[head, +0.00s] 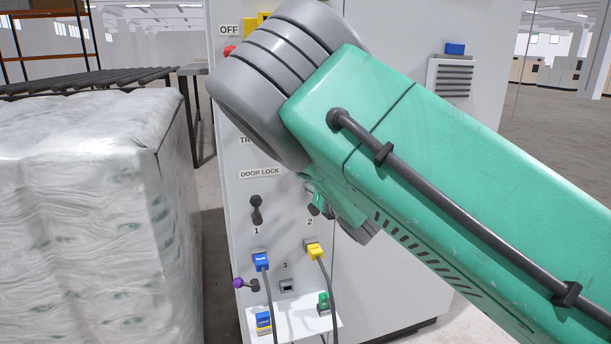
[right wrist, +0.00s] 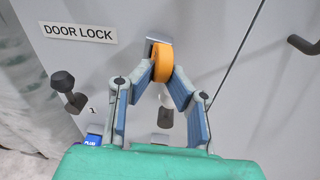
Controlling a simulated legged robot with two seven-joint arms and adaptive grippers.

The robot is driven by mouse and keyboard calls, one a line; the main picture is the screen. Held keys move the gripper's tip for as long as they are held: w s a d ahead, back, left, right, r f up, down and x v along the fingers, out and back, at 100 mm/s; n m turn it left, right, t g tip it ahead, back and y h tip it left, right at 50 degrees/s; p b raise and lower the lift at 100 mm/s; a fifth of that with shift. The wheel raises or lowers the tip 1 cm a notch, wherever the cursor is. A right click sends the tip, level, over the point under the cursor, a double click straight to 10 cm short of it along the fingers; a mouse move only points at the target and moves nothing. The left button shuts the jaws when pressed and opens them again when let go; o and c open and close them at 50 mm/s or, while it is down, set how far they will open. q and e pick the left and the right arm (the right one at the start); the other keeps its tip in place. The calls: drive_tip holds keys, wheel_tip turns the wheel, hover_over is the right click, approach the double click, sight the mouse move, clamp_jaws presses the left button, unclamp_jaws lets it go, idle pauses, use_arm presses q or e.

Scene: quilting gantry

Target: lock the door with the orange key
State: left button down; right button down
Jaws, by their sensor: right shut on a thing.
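The orange key (right wrist: 162,62) shows its round head in the right wrist view, upright and edge-on between the fingertips of my right gripper (right wrist: 163,78), which is shut on it. It is right at the metal lock plate (right wrist: 152,41), beside the DOOR LOCK label (right wrist: 80,33). The key's shaft is hidden, so I cannot tell how deep it sits. The door (right wrist: 270,75) lies right of a dark seam and looks closed. In the head view my right arm covers the key and lock; the label (head: 260,174) shows left of it. My left gripper is not in view.
Dark toggle switches, 1 (head: 256,208) and 2 (right wrist: 165,115), sit below the lock. Lower are a blue plug (head: 261,261) and a yellow plug (head: 315,251) with hanging cables, and a purple knob (head: 238,283). A wrapped pallet load (head: 90,210) stands close on the left.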

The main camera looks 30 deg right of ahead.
drive_tip(key=c, duration=1.8)
unclamp_jaws()
drive_tip(key=shift+f+n, duration=0.1)
drive_tip(key=shift+n, duration=0.4)
drive_tip(key=o, duration=0.3)
drive_tip(key=shift+f, duration=0.15)
drive_tip(key=shift+w+d, duration=0.1)
drive_tip(key=shift+w, duration=0.05)
